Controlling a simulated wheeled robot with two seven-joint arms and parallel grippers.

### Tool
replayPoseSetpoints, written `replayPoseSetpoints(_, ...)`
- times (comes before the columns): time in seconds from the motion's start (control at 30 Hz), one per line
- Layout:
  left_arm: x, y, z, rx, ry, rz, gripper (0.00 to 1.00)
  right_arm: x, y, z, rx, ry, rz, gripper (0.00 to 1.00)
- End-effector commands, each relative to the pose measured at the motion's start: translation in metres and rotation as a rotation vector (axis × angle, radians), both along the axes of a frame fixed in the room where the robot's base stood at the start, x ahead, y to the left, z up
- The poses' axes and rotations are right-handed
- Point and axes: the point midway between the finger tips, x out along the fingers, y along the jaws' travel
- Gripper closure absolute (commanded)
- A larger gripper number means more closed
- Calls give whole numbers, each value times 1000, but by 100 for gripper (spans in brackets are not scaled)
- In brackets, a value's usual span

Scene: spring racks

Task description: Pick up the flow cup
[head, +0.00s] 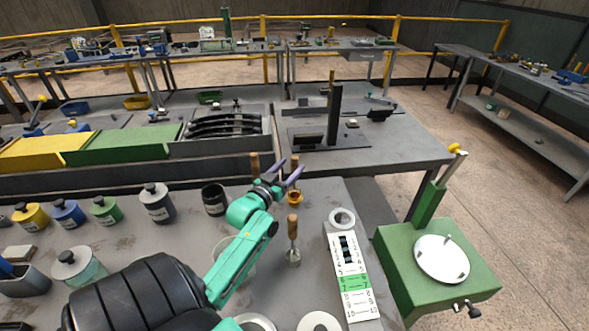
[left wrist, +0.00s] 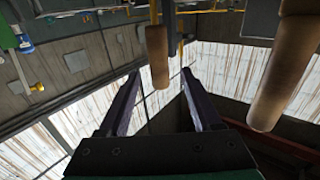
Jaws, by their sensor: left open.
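My left gripper (head: 291,168) is open above the bench, its purple fingers pointing to the far side. In the left wrist view my left gripper (left wrist: 161,74) has a wooden handle (left wrist: 157,58) in the gap between its fingertips, with no clear contact. A small brass-coloured cup (head: 295,197), likely the flow cup, is just below and right of the fingers. A wooden handle shows above it, partly behind the fingers. Which handle belongs to the cup I cannot tell for sure. My right gripper is not in view.
A second wooden handle (left wrist: 287,72) is close on the right in the left wrist view. A wooden-handled metal tool (head: 293,228) stands nearer me. A dark can (head: 214,199) is left of the gripper. A numbered white chart (head: 352,277) and a green machine (head: 437,262) are at right.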

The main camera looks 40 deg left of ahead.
Motion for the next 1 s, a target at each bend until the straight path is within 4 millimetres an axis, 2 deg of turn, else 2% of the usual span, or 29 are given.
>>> replayPoseSetpoints(0.03,11,3,10,1,-2,0,34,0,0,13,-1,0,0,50)
replayPoseSetpoints(0.13,26,6,5,0,-1,0,34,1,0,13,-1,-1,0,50)
replayPoseSetpoints(0.37,30,7,2,2,0,0,34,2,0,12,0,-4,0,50)
replayPoseSetpoints(0.47,30,7,2,2,0,0,69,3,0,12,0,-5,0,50)
replayPoseSetpoints(0.53,30,7,2,1,0,0,96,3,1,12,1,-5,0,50)
replayPoseSetpoints(0.57,30,7,2,1,0,0,100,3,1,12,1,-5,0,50)
replayPoseSetpoints(0.87,30,7,3,1,-1,0,100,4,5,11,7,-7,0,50)
replayPoseSetpoints(1.0,30,6,14,1,-4,-1,100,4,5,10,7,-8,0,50)
